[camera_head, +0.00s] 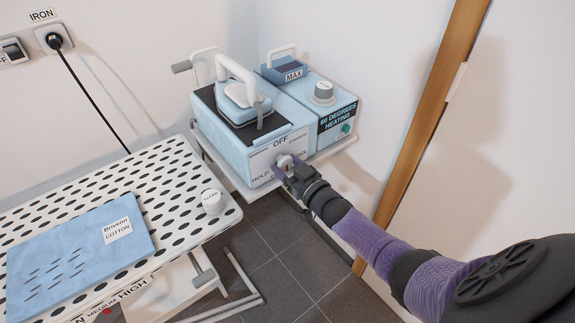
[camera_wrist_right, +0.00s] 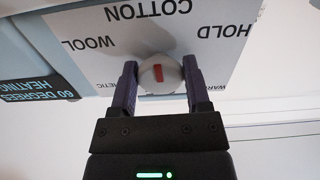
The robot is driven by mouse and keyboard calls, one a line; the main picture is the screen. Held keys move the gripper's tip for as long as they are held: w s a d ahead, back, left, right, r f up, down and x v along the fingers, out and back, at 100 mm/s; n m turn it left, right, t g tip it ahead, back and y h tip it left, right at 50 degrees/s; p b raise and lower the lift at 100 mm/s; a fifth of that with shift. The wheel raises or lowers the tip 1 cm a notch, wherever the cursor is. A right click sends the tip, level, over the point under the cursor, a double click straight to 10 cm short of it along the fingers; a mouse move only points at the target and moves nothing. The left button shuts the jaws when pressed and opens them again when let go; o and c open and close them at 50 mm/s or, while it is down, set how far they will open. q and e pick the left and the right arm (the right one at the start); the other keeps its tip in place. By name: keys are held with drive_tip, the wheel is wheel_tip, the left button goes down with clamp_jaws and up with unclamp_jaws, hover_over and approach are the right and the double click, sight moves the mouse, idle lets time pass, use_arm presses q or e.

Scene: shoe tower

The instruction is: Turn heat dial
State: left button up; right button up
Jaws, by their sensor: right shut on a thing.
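The heat dial is a small round pale knob with a red mark, on the front of the light-blue iron station (camera_head: 228,140). My right gripper (camera_head: 285,168) reaches it from the right. In the right wrist view the dial (camera_wrist_right: 172,75) sits between the two fingers of my right gripper (camera_wrist_right: 160,84), which are shut on its sides. The panel labels COTTON, WOOL and HOLD appear upside down there. The red mark stands nearly upright in that view, roughly in line with COTTON; which end points is unclear. OFF shows above the dial in the head view. My left gripper is out of view.
An iron (camera_head: 243,95) stands on the station. A blue box labelled 60 DEGREES HEATING (camera_head: 335,117) is beside it. The perforated ironing board (camera_head: 165,175) with a blue Cotton cloth (camera_head: 75,255) is at left. A wooden door frame (camera_head: 425,110) is at right.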

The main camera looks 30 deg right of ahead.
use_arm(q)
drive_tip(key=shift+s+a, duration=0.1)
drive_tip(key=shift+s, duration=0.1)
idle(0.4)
use_arm(e)
drive_tip(key=o, duration=1.2)
drive_tip(key=shift+s, duration=0.25)
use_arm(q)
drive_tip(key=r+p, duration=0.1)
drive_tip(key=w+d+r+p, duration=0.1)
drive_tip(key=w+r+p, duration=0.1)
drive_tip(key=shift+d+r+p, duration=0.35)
use_arm(e)
drive_tip(key=s, duration=0.9)
drive_tip(key=shift+s+d, duration=0.2)
drive_tip(key=shift+d, duration=0.2)
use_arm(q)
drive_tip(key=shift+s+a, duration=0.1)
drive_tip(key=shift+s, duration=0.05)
